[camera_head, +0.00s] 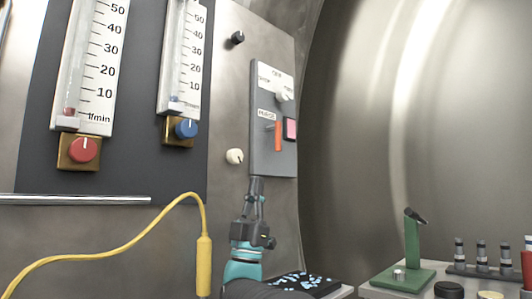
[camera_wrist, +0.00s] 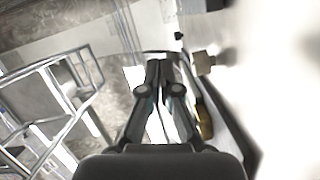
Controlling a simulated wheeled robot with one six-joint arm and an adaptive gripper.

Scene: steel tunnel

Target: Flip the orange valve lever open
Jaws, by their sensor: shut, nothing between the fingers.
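The orange valve lever (camera_head: 278,136) stands upright on a grey control panel (camera_head: 260,155), beside a square pink-red button (camera_head: 290,128). My gripper (camera_head: 256,180) points up just below the lever, with its fingertips at the panel's lower edge, apart from the lever. In the wrist view the two dark fingers (camera_wrist: 160,64) are close together with nothing held between them. I cannot make out the lever in the wrist view.
A cream knob (camera_head: 234,156) sticks out left of the panel. Two flow meters with a red knob (camera_head: 84,150) and a blue knob (camera_head: 186,128) are further left. A yellow cable (camera_head: 130,243) loops below. A green stand (camera_head: 411,250) is on a right-hand bench.

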